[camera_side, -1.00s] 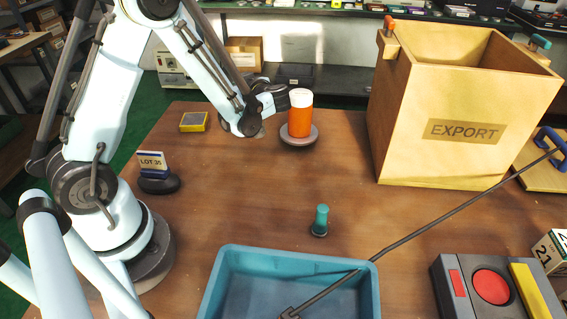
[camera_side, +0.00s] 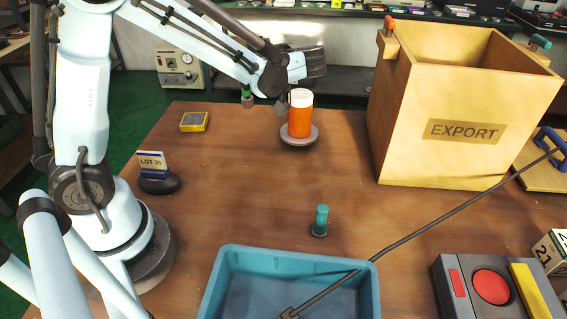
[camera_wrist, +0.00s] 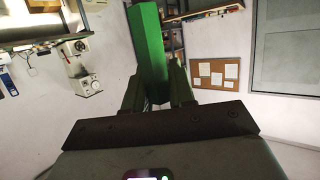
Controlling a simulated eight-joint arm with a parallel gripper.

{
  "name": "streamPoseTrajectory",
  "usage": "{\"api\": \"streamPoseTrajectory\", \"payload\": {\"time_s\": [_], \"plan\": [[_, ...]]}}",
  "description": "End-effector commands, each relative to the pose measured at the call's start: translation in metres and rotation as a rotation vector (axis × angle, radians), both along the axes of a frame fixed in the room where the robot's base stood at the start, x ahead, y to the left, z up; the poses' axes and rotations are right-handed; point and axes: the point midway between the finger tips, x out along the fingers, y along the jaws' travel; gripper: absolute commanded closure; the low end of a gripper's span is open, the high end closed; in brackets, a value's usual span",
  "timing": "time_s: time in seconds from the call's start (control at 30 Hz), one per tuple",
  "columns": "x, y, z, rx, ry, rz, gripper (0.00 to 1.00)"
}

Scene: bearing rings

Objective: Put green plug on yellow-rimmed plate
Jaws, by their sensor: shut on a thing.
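A green plug (camera_wrist: 149,45), a long faceted bar, stands between the two fingers of my gripper (camera_wrist: 157,88) in the wrist view. My gripper is shut on it, with a wall behind. In the side view the dark end of my gripper (camera_side: 314,62) is raised above and behind the orange cup, facing away, and I cannot make out the plug there. A small square plate (camera_side: 193,122) with a yellow rim and grey middle lies at the far left of the table, well apart from my gripper.
An orange cup (camera_side: 300,117) stands on a round grey stand (camera_side: 299,140) close below my wrist. A teal peg (camera_side: 321,217), a blue tray (camera_side: 292,252), a LOT 35 sign (camera_side: 152,162) and a wooden EXPORT box (camera_side: 430,150) surround clear table in the middle.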

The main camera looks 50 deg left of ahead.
Motion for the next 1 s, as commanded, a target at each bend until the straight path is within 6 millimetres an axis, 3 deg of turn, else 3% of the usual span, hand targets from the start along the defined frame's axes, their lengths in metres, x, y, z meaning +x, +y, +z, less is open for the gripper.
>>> {"api": "streamPoseTrajectory", "payload": {"time_s": [0.03,0.2,0.43,1.0], "plan": [[-0.006,0.016,0.003,0.001,-0.001,0.064,1.0],[-0.026,0.052,0.011,0.002,0.0,0.234,1.0],[-0.041,0.077,0.011,0.002,0.0,0.333,1.0],[-0.076,0.174,-0.05,0.003,0.0,0.333,1.0]]}}
